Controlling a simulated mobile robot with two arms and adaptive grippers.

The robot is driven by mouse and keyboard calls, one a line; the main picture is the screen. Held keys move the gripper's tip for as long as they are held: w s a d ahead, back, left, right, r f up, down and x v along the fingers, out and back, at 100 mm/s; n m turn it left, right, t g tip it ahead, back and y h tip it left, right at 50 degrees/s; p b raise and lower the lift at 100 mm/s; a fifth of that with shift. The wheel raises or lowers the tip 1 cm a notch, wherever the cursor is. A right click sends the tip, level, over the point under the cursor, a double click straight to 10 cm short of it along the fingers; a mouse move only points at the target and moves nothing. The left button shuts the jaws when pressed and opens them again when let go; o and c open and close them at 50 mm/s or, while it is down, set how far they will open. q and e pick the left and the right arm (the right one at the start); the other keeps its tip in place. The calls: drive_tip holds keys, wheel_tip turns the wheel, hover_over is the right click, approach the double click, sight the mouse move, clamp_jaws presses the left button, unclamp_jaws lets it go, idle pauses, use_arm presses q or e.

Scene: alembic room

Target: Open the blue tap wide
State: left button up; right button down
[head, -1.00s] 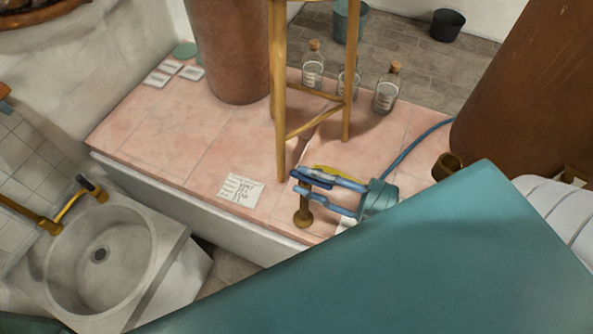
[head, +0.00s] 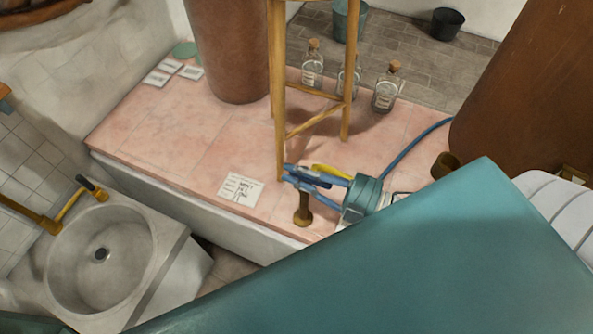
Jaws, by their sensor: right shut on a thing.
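The blue tap has a dark blue handle (head: 314,179) on top of a brass post (head: 303,210) at the front edge of the pink tiled slab. My right gripper (head: 289,175) comes in from the right, with its blue fingers shut around the handle. The fingers hide much of the handle, so its exact angle is hard to read. A yellow lever (head: 332,171) shows just behind the fingers. My left gripper is not in view.
A wooden stool (head: 347,120) stands close behind the tap, and corked glass bottles (head: 387,92) stand behind it. A written paper card (head: 240,190) lies left of the tap. A blue hose (head: 412,143) runs at right. A stone basin (head: 75,285) is at lower left.

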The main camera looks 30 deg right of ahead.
drive_tip(key=shift+w+d+r+m+t+h+p, duration=0.15)
drive_tip(key=shift+m+t+h+p, duration=0.5)
drive_tip(key=shift+m+h+p, duration=0.35)
drive_tip(key=shift+d+r+m+t+h+p, duration=0.15)
drive_tip(key=shift+m+t+h+p, duration=0.55)
drive_tip(key=shift+h+p, duration=0.45)
drive_tip(key=m+h, duration=0.1)
drive_tip(key=m+t+h+p, duration=0.1)
drive_tip(key=h, duration=0.1)
drive_tip(key=shift+d+f, duration=0.15)
drive_tip(key=shift+f, duration=0.05)
drive_tip(key=shift+w+d+f+m+t+h+p, duration=0.15)
drive_tip(key=shift+m+h+p, duration=0.25)
drive_tip(key=shift+h, duration=0.4)
drive_tip(key=shift+s+d+m+t+h+p, duration=0.1)
drive_tip(key=shift+m+h+p, duration=0.15)
drive_tip(key=shift+m+h, duration=0.4)
drive_tip(key=c, duration=1.7)
unclamp_jaws()
drive_tip(key=s, duration=1.2)
drive_tip(key=shift+d, duration=0.3)
